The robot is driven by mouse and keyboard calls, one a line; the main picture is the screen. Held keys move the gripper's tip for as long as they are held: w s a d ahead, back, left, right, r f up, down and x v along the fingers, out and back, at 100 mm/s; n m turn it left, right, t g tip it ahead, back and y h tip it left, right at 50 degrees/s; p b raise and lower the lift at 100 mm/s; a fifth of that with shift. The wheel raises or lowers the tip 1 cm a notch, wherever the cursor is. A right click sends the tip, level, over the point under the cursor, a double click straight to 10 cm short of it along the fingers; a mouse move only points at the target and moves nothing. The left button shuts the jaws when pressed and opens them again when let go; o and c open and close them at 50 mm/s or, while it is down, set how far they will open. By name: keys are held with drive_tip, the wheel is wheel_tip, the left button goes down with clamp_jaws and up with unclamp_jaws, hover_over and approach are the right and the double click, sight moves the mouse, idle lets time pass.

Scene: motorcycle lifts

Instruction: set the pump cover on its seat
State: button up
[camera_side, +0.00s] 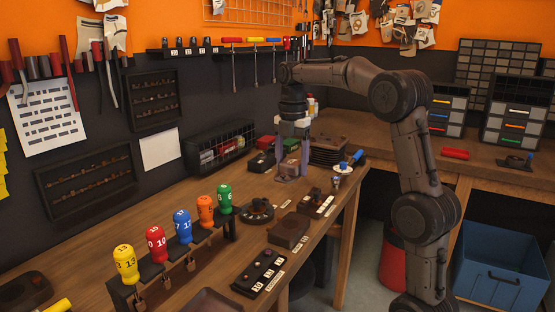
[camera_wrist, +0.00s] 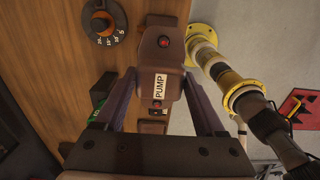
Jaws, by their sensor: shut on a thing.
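My gripper (camera_side: 292,172) is over the wooden bench in the side view, pointing down, its fingers on either side of a brown block. In the wrist view my gripper (camera_wrist: 165,105) is shut on this brown cover (camera_wrist: 164,55), which bears a white label reading PUMP and a red round button. The cover also shows between the fingers in the side view (camera_side: 291,167). Its underside is hidden, and I cannot tell whether it touches anything below. I cannot tell which fixture on the bench is its seat.
A round dial (camera_side: 257,210), a low brown block (camera_side: 289,230) and a black switch box (camera_side: 316,204) sit nearby on the bench. A rack of coloured knobs (camera_side: 181,226) stands at the front left. A yellow-flanged post (camera_wrist: 221,72) rises right of the gripper in the wrist view.

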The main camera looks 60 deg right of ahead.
hover_over(290, 224)
wheel_tip(290, 224, down, 14)
drive_tip(key=shift+r, duration=0.25)
idle(0.4)
drive_tip(key=shift+f, duration=0.9)
idle(1.2)
drive_tip(key=o, duration=1.5)
drive_tip(key=shift+o, duration=0.2)
wheel_tip(290, 224, up, 14)
drive_tip(key=shift+f, duration=0.15)
